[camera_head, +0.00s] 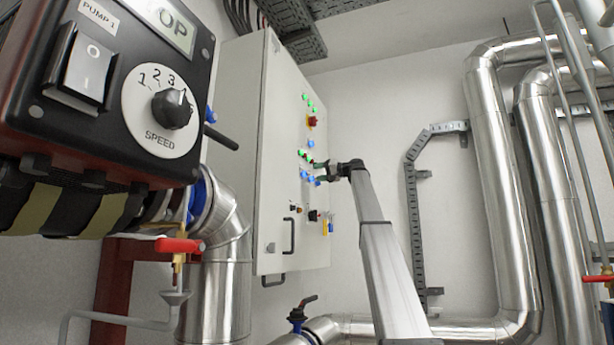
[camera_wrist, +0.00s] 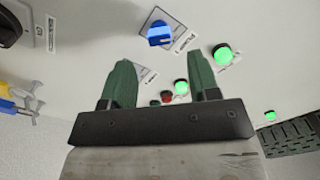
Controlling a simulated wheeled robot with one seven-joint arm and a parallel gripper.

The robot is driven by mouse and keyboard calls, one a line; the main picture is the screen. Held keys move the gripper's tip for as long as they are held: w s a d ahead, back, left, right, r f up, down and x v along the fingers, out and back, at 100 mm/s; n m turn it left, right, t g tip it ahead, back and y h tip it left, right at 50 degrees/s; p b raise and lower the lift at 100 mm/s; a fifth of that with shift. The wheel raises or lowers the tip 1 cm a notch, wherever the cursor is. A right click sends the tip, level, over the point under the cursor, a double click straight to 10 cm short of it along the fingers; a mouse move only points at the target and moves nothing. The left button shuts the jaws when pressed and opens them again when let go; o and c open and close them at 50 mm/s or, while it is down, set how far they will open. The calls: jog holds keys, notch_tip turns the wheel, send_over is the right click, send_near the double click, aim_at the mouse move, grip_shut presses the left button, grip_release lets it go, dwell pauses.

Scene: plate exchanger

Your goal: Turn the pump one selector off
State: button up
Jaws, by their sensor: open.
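The grey control cabinet (camera_head: 255,130) carries several blue selectors on its door. Two blue selectors (camera_head: 304,174) show close to my gripper (camera_head: 322,168) in the head view. In the wrist view a blue selector (camera_wrist: 160,35) with a small label (camera_wrist: 186,40) sits beyond the fingertips, between them in picture width. The label is too small to read surely, so I cannot tell which selector is pump one's. My gripper (camera_wrist: 160,80) has its two green fingers apart, with nothing held. The fingers partly hide a plate behind them.
Green lamps (camera_wrist: 223,55) and a red button (camera_wrist: 167,97) sit close around the fingers. A black knob (camera_wrist: 12,25) and yellow and blue parts (camera_wrist: 15,107) are at the left. A pump box (camera_head: 110,85) and steel pipes (camera_head: 500,200) flank the cabinet.

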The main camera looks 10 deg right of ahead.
aim_at(307, 176)
jog(key=shift+x, duration=3.1)
jog(key=c, duration=0.9)
